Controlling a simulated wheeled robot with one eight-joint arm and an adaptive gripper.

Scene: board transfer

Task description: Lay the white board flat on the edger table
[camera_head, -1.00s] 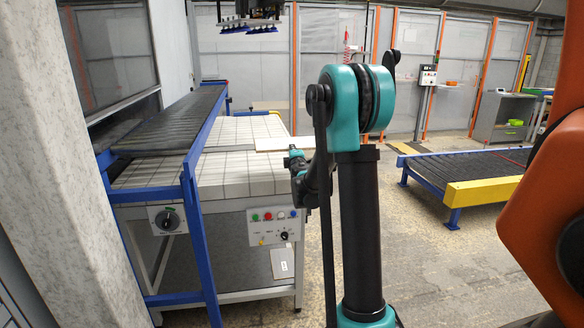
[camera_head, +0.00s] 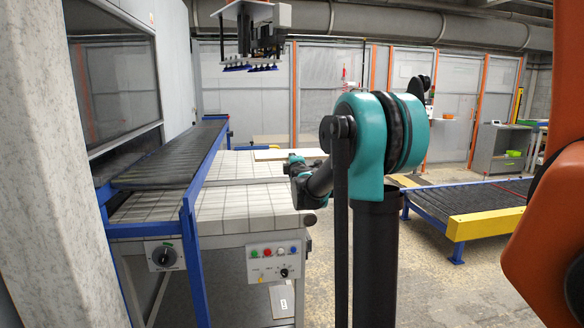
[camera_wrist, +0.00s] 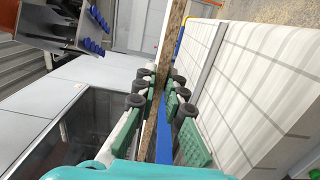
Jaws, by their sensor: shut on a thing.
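The white board (camera_head: 280,154) shows in the head view as a thin pale strip at the far right part of the edger table (camera_head: 240,205), about level. In the wrist view the board is seen edge-on as a narrow speckled brown strip (camera_wrist: 158,95). My gripper (camera_wrist: 160,92) is shut on this edge, with green fingers and dark round pads on both sides. In the head view my gripper (camera_head: 294,161) is at the board's near edge. The table's white gridded top (camera_wrist: 250,85) lies beside the board in the wrist view. I cannot tell whether board and table touch.
A dark roller conveyor (camera_head: 170,155) on a blue frame runs along the table's left side. A suction-cup head (camera_head: 250,55) hangs above and behind. Another roller conveyor (camera_head: 480,205) with a yellow end beam stands right. An orange robot part (camera_head: 545,220) fills the right edge.

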